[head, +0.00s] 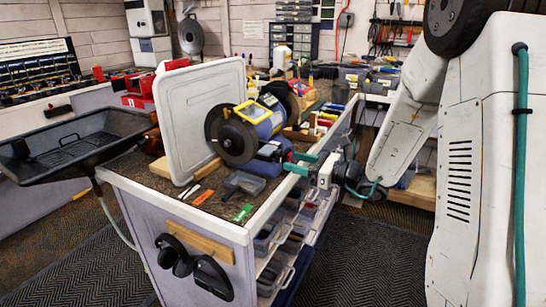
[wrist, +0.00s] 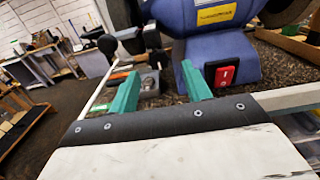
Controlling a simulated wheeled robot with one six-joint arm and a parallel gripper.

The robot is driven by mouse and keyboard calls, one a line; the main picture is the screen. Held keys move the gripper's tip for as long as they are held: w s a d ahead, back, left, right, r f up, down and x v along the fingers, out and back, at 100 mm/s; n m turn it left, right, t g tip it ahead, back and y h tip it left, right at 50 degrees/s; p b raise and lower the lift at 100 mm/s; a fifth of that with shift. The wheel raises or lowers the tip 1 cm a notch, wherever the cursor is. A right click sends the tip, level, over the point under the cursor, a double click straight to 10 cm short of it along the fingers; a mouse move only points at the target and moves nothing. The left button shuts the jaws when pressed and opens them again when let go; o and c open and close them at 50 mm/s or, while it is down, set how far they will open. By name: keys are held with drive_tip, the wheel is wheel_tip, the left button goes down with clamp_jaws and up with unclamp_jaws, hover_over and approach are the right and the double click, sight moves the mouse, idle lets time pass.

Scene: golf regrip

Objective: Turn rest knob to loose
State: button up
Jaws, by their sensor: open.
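The blue bench grinder (head: 264,118) stands on the workbench, with dark wheels on its sides. In the wrist view, its blue body (wrist: 225,50) fills the upper right, with a red switch (wrist: 222,75) on its front. A dark rounded knob-like part (wrist: 107,43) shows left of the grinder; I cannot tell for sure whether it is the rest knob. My gripper (head: 289,161) is at the bench's right edge, in front of the grinder. In the wrist view, my gripper's teal fingers (wrist: 158,71) are spread apart with nothing held between them.
A grey tray (wrist: 147,88) with small parts lies on the bench beyond my fingers. A large pale panel (head: 195,112) stands upright left of the grinder. The dark floor (head: 365,265) right of the bench is clear.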

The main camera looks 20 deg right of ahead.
sight(273, 156)
drive_tip(key=x, duration=0.7)
drive_tip(key=shift+w+a, duration=0.25)
drive_tip(key=shift+a, duration=0.15)
drive_tip(key=shift+c, duration=0.3)
